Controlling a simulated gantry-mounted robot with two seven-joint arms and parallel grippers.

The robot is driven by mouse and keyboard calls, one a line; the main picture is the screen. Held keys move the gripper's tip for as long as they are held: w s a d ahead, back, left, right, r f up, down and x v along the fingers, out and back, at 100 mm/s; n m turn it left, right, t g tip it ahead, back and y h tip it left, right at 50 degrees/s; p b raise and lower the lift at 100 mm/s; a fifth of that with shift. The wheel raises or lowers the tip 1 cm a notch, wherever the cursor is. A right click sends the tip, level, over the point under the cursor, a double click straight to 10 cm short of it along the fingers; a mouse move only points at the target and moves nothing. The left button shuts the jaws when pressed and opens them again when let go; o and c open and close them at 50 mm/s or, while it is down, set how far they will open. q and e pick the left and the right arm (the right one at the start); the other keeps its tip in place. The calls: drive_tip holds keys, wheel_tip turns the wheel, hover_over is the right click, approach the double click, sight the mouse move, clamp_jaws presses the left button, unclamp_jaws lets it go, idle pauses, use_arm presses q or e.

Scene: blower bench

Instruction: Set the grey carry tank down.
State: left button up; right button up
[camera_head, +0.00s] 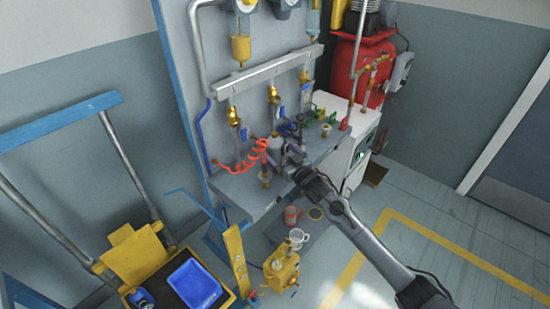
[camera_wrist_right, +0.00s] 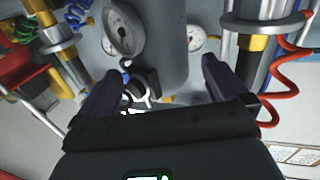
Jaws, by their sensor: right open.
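The grey carry tank (camera_wrist_right: 165,45) is a smooth grey cylinder at the top centre of the right wrist view, with round dial gauges (camera_wrist_right: 124,30) and a black-and-white fitting beside it. In the head view the tank (camera_head: 274,140) appears small on the bench shelf, partly hidden by my right gripper and fittings. My right gripper (camera_wrist_right: 160,77) is open, its two dark fingers apart on either side of the tank's line. I cannot tell whether either finger touches it. In the head view the right gripper (camera_head: 292,153) is over the shelf. My left gripper is not in view.
A red coiled hose (camera_head: 248,160) hangs beside the tank, and brass fittings and valves crowd the panel behind. The grey shelf (camera_head: 232,188) has bare space at its left front. A yellow cart with a blue tray (camera_head: 194,284) stands at the lower left.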

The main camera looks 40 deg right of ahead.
sight(280, 152)
drive_tip(key=w, duration=0.1)
drive_tip(key=w+b, duration=0.1)
drive_tip(key=w, duration=0.1)
drive_tip(key=shift+w+d+r, duration=0.1)
drive_tip(key=shift+d, duration=0.1)
drive_tip(key=shift+w+b, duration=0.3)
drive_tip(key=shift+w, duration=0.45)
drive_tip(key=shift+c, duration=0.5)
